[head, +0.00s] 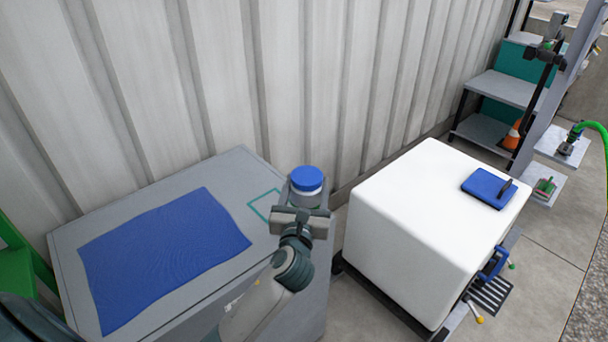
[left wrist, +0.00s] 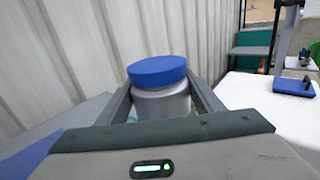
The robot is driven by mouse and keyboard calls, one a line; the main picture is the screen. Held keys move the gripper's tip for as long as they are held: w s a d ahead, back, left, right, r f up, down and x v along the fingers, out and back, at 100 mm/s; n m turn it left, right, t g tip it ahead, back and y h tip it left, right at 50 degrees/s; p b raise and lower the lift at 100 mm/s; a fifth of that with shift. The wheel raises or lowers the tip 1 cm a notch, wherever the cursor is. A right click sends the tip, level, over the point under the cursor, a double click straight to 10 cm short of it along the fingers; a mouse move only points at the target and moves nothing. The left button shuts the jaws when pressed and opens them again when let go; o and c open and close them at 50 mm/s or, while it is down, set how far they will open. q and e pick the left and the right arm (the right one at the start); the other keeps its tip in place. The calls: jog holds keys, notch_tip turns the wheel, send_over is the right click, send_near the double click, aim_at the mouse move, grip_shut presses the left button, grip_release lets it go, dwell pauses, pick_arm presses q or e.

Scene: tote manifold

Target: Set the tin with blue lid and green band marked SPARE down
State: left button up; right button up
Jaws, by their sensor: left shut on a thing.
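The tin with a blue lid (head: 306,180) has a silvery grey body and looks upright. My left gripper (head: 306,203) is shut on its body. In the left wrist view the tin (left wrist: 160,92) sits between the two fingers of the left gripper (left wrist: 162,100), with the lid above them. I cannot make out a green band or the word SPARE, as the gripper hides the lower part. The tin is at the right end of a grey cabinet top (head: 222,170), by a green outlined square (head: 262,205). I cannot tell whether its base touches anything. My right gripper is not in view.
A blue cloth (head: 165,255) covers much of the cabinet top. A corrugated wall (head: 230,80) stands behind. A white box-shaped unit (head: 395,215) stands to the right across a narrow gap, with a blue flat object (head: 485,188) on top. Shelves (head: 505,90) stand further back.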

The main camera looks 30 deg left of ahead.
pick_arm(q)
jog(key=s+d+m+h, duration=0.1)
jog(key=s+d+h, duration=0.2)
jog(key=s, duration=0.6)
jog(key=s+d+m+h, duration=0.2)
jog(key=s+d, duration=0.3)
jog(key=s, duration=0.4)
jog(key=shift+s+r+m+t+h, duration=0.3)
jog(key=shift+r+t+h, duration=0.1)
jog(key=shift+h, duration=0.1)
jog(key=shift+d, duration=0.1)
